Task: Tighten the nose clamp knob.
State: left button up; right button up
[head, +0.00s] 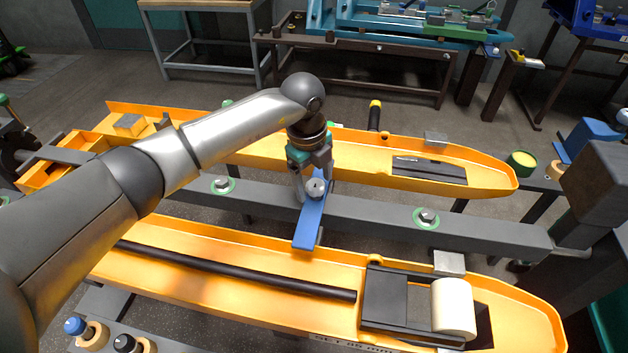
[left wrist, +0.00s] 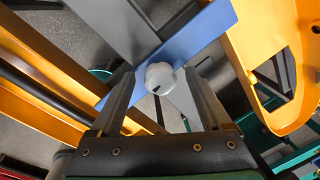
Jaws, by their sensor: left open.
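A pale grey knob (head: 316,187) sits on a blue clamp bar (head: 309,226) that lies across a dark grey beam. In the left wrist view the knob (left wrist: 160,77) shows a small dark mark, and the blue bar (left wrist: 205,32) runs diagonally behind it. My left gripper (head: 308,191) points down at the knob. In the left wrist view its open fingers (left wrist: 158,80) stand on either side of the knob, with gaps visible. I cannot tell whether the fingertips are level with it. My right gripper is not in view.
The dark grey beam (head: 375,215) carries bolts with green rings on either side of the clamp. Orange channels lie behind (head: 350,150) and in front (head: 230,258). The front one holds a black rod (head: 240,270) and a cream roller (head: 454,307). A black-and-yellow handle (head: 375,115) stands behind.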

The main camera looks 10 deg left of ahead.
pick_arm(q)
grip_shut()
dwell(0.7)
